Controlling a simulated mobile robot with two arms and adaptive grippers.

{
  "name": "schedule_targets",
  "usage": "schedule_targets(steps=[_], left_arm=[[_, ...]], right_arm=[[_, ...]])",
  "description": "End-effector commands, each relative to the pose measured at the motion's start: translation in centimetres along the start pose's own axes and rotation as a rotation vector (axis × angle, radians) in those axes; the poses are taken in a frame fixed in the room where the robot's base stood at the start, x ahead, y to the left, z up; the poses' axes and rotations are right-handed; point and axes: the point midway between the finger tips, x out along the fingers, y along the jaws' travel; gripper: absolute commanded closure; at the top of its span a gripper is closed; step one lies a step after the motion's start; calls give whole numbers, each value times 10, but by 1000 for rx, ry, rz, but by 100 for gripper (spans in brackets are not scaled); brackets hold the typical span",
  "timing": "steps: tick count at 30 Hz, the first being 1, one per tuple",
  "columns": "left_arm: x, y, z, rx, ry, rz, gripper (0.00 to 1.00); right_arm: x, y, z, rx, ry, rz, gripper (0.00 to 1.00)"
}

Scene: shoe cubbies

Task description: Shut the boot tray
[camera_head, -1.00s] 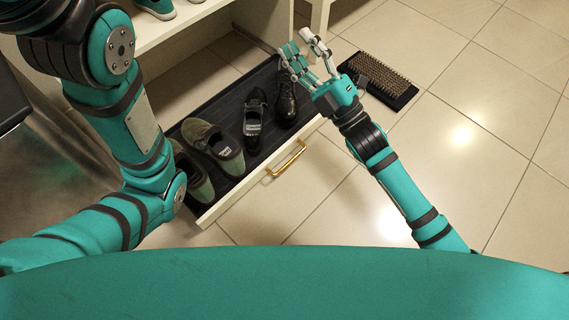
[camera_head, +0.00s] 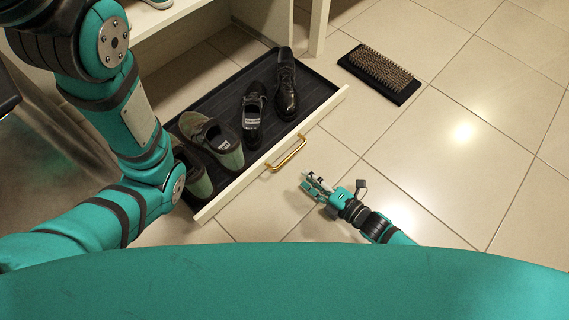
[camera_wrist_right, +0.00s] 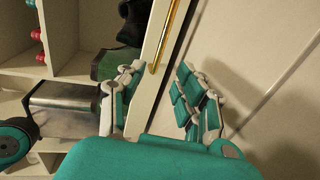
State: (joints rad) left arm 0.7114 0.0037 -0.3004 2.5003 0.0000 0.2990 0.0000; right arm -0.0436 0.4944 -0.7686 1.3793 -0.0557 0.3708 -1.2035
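The boot tray (camera_head: 207,104) is a dark ribbed pull-out with a cream front (camera_head: 325,112), and it stands out from the cubby. A brass handle (camera_head: 287,155) is fixed to its front; the handle also shows in the right wrist view (camera_wrist_right: 169,33). Olive shoes (camera_head: 213,139), a black strapped shoe (camera_head: 253,112) and a black boot (camera_head: 286,84) stand in the tray. My right gripper (camera_head: 308,182) is low in front of the handle, open and empty, its spread fingers (camera_wrist_right: 160,72) apart in the wrist view. My left arm shows at left; its gripper is out of view.
A black boot brush mat (camera_head: 380,72) lies on the tiled floor to the right. The cubby's white shelf (camera_head: 165,17) is above the tray at the upper left.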

Motion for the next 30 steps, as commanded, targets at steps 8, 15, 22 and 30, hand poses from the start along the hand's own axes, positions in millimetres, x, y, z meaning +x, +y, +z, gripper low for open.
schedule_targets(steps=[8,15,22,30], left_arm=[[-40,8,-13,-2,-5,-4,15],[-57,11,-19,-2,-8,-7,15],[-60,11,-19,-3,-8,-8,15],[-59,11,-19,-2,-9,-8,15]], right_arm=[[64,-4,0,0,1,5,66],[96,-2,0,1,1,2,66],[104,0,0,1,0,0,66],[104,1,0,1,0,0,76]])
